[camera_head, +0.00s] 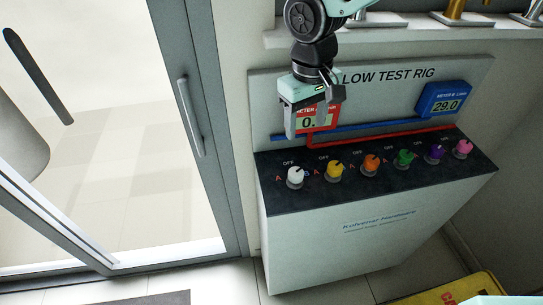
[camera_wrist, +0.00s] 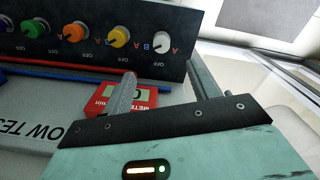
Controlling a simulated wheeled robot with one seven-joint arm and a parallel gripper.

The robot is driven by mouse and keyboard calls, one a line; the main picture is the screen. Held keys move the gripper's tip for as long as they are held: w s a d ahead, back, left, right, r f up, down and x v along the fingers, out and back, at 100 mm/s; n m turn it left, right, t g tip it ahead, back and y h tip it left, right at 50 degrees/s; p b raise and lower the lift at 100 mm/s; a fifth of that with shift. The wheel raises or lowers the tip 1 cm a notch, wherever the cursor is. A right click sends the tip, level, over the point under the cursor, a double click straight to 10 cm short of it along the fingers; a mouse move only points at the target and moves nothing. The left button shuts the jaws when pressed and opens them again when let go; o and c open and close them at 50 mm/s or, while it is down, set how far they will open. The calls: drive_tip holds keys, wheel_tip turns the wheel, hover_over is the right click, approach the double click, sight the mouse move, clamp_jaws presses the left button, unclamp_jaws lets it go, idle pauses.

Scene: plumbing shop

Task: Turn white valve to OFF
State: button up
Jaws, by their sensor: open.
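The white valve (camera_head: 295,175) is the leftmost knob on the dark top of the flow test rig. Labels A and B flank it and OFF is printed behind it. In the wrist view the white valve (camera_wrist: 161,42) is near the top centre, beyond the fingers. My gripper (camera_head: 308,130) hangs above and behind the valve, in front of the red meter (camera_head: 305,120), which it partly covers. In the wrist view my gripper (camera_wrist: 160,85) shows two fingers spread apart with nothing between them. It is apart from the valve.
Yellow (camera_head: 334,170), orange (camera_head: 371,162), green (camera_head: 404,158), purple (camera_head: 434,152) and pink (camera_head: 462,147) knobs continue rightward. A blue meter (camera_head: 445,99) reads 29.0. Red and blue pipes run along the back panel. A glass door (camera_head: 190,120) stands left. Space above the knobs is clear.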

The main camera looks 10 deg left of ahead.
sight(296, 172)
drive_tip(key=f+p, duration=0.1)
drive_tip(key=f, duration=0.5)
drive_tip(key=w+f+p, duration=0.1)
drive_tip(key=f+p, duration=0.1)
drive_tip(key=f, duration=0.3)
drive_tip(key=f+p, duration=0.1)
drive_tip(key=f, duration=0.5)
drive_tip(key=shift+w+a+f, duration=0.35)
drive_tip(key=c, duration=1)
